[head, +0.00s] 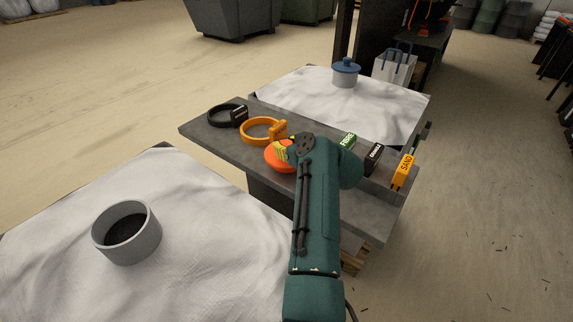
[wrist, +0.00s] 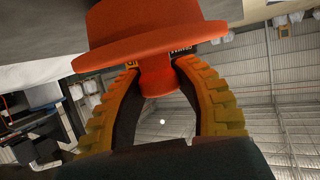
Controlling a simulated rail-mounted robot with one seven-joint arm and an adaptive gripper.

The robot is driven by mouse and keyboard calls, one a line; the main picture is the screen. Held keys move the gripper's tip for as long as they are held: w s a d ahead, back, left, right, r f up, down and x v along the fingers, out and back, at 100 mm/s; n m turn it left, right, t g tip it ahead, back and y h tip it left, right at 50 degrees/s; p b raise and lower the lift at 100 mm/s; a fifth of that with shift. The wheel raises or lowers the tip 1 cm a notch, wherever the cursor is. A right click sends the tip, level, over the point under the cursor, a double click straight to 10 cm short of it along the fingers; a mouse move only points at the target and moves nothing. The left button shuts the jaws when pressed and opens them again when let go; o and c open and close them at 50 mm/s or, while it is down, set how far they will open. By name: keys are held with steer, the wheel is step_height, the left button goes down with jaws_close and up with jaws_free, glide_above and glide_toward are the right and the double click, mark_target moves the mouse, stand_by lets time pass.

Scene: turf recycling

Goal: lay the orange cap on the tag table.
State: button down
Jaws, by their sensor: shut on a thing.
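The orange cap (head: 279,160) is a round disc with a knob. My gripper (head: 290,152) is shut on the knob, with its yellow ribbed fingers on either side of it. In the wrist view the cap (wrist: 155,35) fills the upper middle, and my gripper's fingertips (wrist: 157,72) pinch its knob. The grey tag table (head: 370,217) lies under my arm and carries green, black and orange tags. The cap is over the table, just in front of the orange ring clamp (head: 258,131); I cannot tell whether it touches the surface.
A black ring clamp (head: 227,115) lies at the table's far left. The orange tag (head: 404,169) and black tag (head: 373,158) stand at the right. A grey open cup (head: 127,233) stands on the front white sheet. A blue-lidded pot (head: 345,73) stands on the rear sheet.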

steer(key=shift+f+b, duration=0.35)
steer(key=shift+f, duration=0.15)
steer(key=shift+c, duration=1.6)
jaws_free()
steer(key=v, duration=1.2)
steer(key=shift+a, duration=0.1)
